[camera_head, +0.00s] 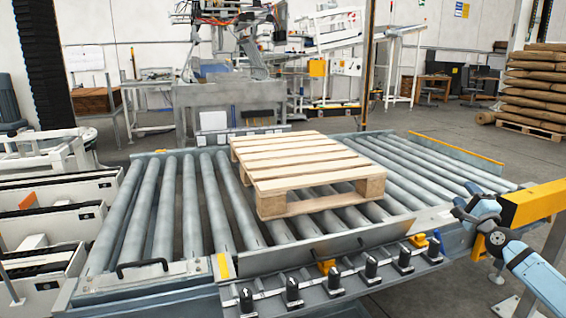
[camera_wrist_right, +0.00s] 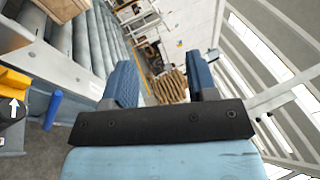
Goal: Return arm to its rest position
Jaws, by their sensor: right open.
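My right arm comes in from the lower right of the head view, over the conveyor's right front side. Its gripper (camera_head: 476,205) is in the air near the yellow beam. In the right wrist view the two blue fingers of the gripper (camera_wrist_right: 162,78) stand well apart with nothing between them. My left arm and gripper are not in view. A light wooden pallet (camera_head: 300,166) lies flat on the roller conveyor (camera_head: 140,215), left of and apart from my right gripper. Nothing is stacked on the pallet.
A yellow beam (camera_head: 535,203) is close to my right gripper. Several black knobs (camera_head: 337,280) line the conveyor's front edge. A stack of brown sacks (camera_head: 535,85) stands at the back right. Open grey floor (camera_head: 455,135) lies behind the conveyor on the right.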

